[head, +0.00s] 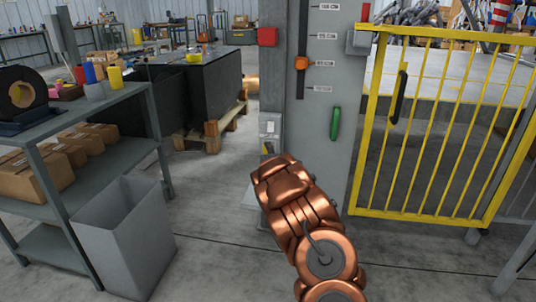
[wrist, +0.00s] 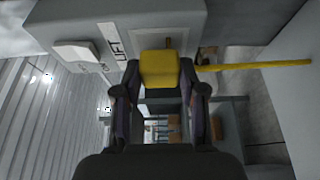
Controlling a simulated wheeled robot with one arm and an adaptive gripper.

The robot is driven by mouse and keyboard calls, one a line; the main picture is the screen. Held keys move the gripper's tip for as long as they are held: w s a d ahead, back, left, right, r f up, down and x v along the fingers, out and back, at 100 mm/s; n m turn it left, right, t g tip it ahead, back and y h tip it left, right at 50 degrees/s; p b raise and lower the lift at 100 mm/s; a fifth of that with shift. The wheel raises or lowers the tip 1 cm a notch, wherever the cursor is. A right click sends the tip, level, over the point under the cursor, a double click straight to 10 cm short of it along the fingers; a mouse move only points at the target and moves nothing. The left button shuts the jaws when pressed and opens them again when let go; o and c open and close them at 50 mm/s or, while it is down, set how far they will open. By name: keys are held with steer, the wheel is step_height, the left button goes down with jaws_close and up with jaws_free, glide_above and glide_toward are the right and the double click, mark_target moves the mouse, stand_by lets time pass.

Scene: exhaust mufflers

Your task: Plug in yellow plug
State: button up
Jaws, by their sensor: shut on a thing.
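The yellow plug (wrist: 159,69) shows in the wrist view between the two fingers of my gripper (wrist: 160,88), which are shut on it. It is right in front of a grey box marked LIFT (wrist: 118,40). I cannot tell whether the plug is in the socket, as its far side is hidden. In the head view a small yellow patch (head: 268,148) shows on the lower part of the grey post's box (head: 270,126), just beyond my copper arm. My arm hides the gripper there.
A white switch (wrist: 77,56) sits on the LIFT box. A thin yellow bar or cable (wrist: 255,67) runs right from near the plug. A yellow gate (head: 440,130) stands right, a shelf (head: 90,170) and grey bin (head: 125,235) left. Floor between is clear.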

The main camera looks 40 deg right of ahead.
steer(key=shift+w+d+f+b, duration=0.1)
steer(key=shift+w+d+b, duration=0.25)
steer(key=shift+d, duration=0.15)
stand_by(0.4)
steer(key=o, duration=1.1)
steer(key=shift+o, duration=0.2)
steer(key=shift+s+a, duration=0.1)
steer(key=shift+s, duration=0.05)
steer(key=v, duration=1.1)
steer(key=shift+s, duration=0.3)
steer(key=shift+a, duration=0.15)
